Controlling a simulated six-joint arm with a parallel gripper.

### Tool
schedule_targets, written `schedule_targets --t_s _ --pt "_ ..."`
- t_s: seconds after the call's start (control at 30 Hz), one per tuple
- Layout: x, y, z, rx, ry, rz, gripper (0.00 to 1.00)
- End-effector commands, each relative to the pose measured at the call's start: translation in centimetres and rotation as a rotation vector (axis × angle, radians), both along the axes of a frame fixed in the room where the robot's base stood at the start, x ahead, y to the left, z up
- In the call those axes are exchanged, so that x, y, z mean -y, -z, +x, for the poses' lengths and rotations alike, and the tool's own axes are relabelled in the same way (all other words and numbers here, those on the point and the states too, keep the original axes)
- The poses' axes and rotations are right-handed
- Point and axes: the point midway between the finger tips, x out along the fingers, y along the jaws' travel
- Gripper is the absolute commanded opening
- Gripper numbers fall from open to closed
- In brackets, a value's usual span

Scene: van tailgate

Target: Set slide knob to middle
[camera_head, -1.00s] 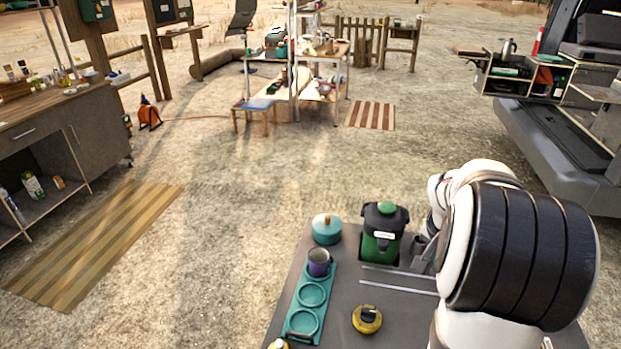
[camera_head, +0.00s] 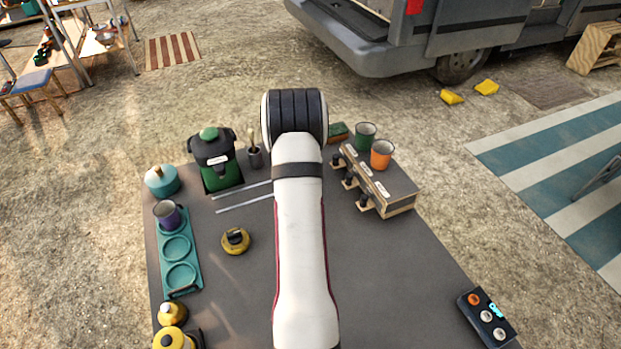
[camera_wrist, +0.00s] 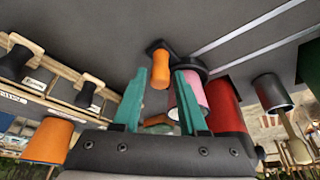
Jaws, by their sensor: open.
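In the wrist view, my gripper (camera_wrist: 163,100) has two green fingers spread apart with nothing held. An upright orange cylinder (camera_wrist: 160,70) on a dark base stands on the grey tabletop beyond the gap between the fingertips. A pink cylinder (camera_wrist: 200,92) and a red one (camera_wrist: 230,107) are close to the right finger. I cannot tell whether the orange cylinder is the slide knob. In the head view, a wooden-sided box (camera_head: 402,208) bears labels and black handles, which may include the knob. My arm hides my gripper and the middle of the table there.
Two thin rails (camera_head: 245,205) lie left of my arm, by a green and black canister (camera_head: 220,177). A teal tray (camera_head: 182,262) holds a purple mug (camera_head: 168,214). An orange mug (camera_head: 381,153) stands by the box. A button panel (camera_head: 487,318) is at front right.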

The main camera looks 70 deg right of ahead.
Motion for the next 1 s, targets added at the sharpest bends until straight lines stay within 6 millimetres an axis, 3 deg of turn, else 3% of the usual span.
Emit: schedule_targets --t_s 0.33,0.57,0.6,1.0 --pt "0.23 0.50 0.00 0.000 0.000 -0.001 0.42" --pt "0.22 0.49 0.00 0.000 0.000 0.000 0.02" --pt "0.21 0.49 0.01 0.000 0.000 0.000 0.00" --pt "0.21 0.46 0.01 0.000 0.000 -0.001 0.00"
